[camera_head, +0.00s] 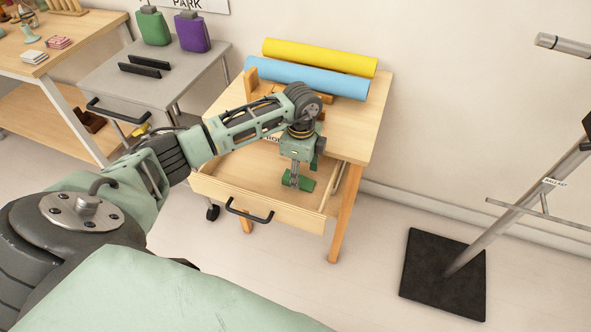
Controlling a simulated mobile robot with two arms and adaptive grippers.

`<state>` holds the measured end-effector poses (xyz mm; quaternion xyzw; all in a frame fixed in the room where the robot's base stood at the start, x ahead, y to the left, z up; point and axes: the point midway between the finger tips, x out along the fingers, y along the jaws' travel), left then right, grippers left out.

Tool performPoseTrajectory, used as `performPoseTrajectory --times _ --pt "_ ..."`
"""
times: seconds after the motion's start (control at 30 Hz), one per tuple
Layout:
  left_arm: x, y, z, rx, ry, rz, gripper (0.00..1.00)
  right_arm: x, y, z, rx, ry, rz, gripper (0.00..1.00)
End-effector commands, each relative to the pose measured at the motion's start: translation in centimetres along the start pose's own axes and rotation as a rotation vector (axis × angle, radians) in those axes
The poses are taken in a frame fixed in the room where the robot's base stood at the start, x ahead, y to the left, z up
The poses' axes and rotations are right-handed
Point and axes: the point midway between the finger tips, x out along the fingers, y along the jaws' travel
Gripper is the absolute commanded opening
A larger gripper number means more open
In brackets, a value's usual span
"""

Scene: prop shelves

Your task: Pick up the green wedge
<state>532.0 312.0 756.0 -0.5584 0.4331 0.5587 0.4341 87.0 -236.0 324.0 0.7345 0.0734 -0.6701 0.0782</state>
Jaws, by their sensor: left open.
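The green wedge (306,184) lies in the open drawer (230,186) of the small wooden table. My left arm comes in from the left and reaches over the drawer. My left gripper (294,180) points down at the wedge and covers part of it. Its jaws are open, one at each side of a narrow gap. I cannot tell whether the fingers touch the wedge. My right gripper is not in view.
A yellow roll (320,56) and a blue roll (305,78) lie on the wooden table (352,133). A grey cart (185,80) with a green and a purple bottle stands to the left. A stand with a black base (425,272) is on the right. The floor between is clear.

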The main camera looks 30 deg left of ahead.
Motion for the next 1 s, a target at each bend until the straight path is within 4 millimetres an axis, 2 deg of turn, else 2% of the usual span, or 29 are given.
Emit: performPoseTrajectory --times 0.03,0.13,0.43,1.0 --pt "1.5 0.1 0.0 0.000 0.000 0.000 0.53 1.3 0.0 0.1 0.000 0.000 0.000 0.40" --pt "2.5 0.1 0.0 0.000 0.000 0.000 0.53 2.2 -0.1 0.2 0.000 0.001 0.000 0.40" --pt "2.5 0.1 0.0 0.000 0.001 0.000 0.53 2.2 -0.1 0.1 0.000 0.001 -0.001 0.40" --pt "2.5 0.1 0.0 0.001 0.001 0.000 0.05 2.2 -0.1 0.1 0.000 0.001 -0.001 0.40"
